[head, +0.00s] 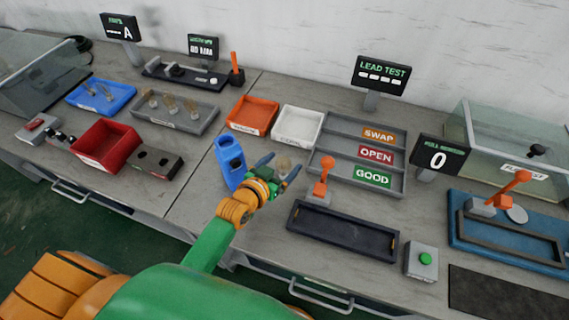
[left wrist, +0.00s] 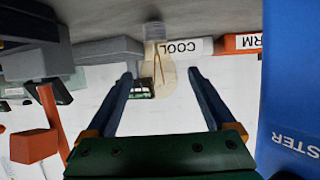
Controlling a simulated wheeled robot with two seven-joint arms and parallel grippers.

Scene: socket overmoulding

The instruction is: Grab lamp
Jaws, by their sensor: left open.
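A clear lamp (head: 283,164) stands on the table just in front of the white bin, at my left gripper's fingers. It also shows in the left wrist view (left wrist: 158,68), which is upside down: its narrow base is toward the table and its glass bulb is free. My left gripper (head: 278,170) is open, with its two dark blue fingers spread. In the wrist view the lamp appears in the gap between the fingertips (left wrist: 161,76), with no visible contact. Whether it is fully between them in depth I cannot tell. My right gripper is not in view.
A blue tester (head: 230,160) stands close left of my left gripper. A white bin (head: 297,127) and an orange bin (head: 252,113) lie behind it. The labelled sorting tray (head: 325,131) and an orange-handled lever (head: 321,186) are at right. A dark tray (head: 343,232) lies in front.

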